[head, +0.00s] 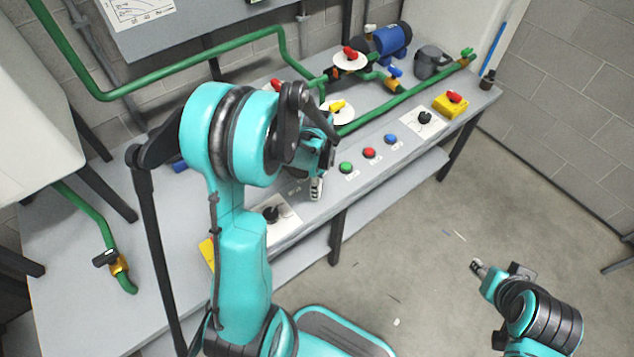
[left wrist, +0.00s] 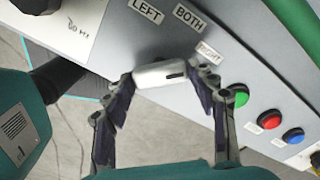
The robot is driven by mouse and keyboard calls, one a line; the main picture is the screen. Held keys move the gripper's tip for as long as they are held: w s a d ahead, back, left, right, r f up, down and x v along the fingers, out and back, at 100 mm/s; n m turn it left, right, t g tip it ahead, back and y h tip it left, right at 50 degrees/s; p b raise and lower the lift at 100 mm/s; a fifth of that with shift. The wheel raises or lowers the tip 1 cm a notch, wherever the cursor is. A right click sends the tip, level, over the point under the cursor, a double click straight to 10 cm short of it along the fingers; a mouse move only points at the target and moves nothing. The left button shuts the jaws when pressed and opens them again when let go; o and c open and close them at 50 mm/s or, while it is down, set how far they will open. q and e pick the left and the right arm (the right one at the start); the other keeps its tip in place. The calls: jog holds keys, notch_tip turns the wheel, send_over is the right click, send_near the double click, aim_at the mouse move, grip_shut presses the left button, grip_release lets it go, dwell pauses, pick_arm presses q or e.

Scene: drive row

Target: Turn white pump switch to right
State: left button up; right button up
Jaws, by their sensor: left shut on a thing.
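The white pump switch (left wrist: 158,74) is a pale, rounded bar handle with a dark line near its right end in the left wrist view. The labels LEFT (left wrist: 146,10), BOTH (left wrist: 188,16) and RIGHT (left wrist: 208,50) stand around its far side. The dark-lined end is nearest the RIGHT label. My left gripper (left wrist: 168,80) is shut on the switch, one finger at each end of the bar. In the head view my left gripper (head: 318,182) is at the bench front, its arm hiding part of the bench. My right gripper (head: 479,266) is over the floor, away from the bench; its finger opening is unclear.
Green (head: 346,168), red (head: 369,153) and blue (head: 390,139) buttons lie right of the switch. A black knob (head: 271,213) is to the left and another black knob (head: 425,117) to the right. Green pipes (head: 400,107) run behind. Open floor lies in front.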

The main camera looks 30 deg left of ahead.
pick_arm(q)
jog(key=o, duration=1.2)
jog(key=shift+c, duration=0.2)
notch_tip(320, 180, up, 12)
jog(key=s+d+r+n+t, duration=0.4)
jog(key=s+d+n+t, duration=0.3)
jog(key=s+d+n, duration=0.4)
jog(key=n, duration=0.2)
jog(key=shift+r+n, duration=0.3)
jog(key=shift+r, duration=0.1)
